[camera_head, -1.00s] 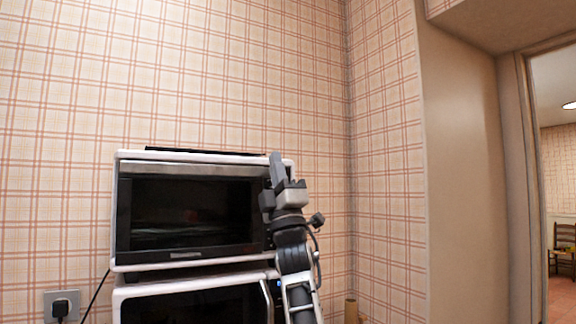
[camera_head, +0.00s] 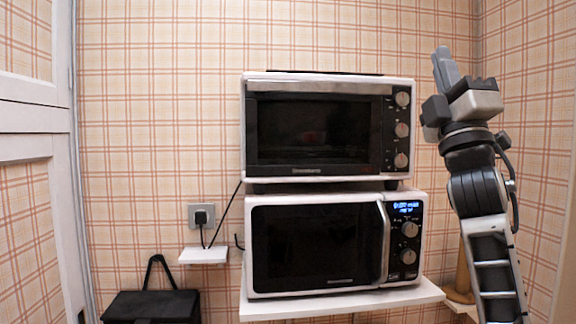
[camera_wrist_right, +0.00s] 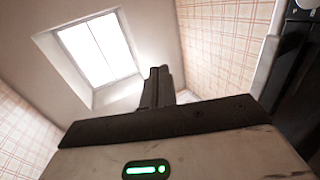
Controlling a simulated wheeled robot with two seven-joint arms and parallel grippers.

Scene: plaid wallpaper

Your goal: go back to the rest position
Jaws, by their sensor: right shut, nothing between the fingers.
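My right gripper (camera_head: 445,66) is raised at the right of the head view, with its fingers together and pointing up. Nothing shows between the fingers. It stands to the right of the toaster oven and in front of the wall, apart from both in the picture. In the right wrist view the gripper's fingers (camera_wrist_right: 157,87) point up toward the ceiling and are closed. My left gripper is not in view.
A toaster oven (camera_head: 313,83) stands on a microwave (camera_head: 325,288), which rests on a white shelf (camera_head: 395,299). A wooden object (camera_head: 462,270) stands behind my right arm. A skylight (camera_wrist_right: 97,47) is overhead.

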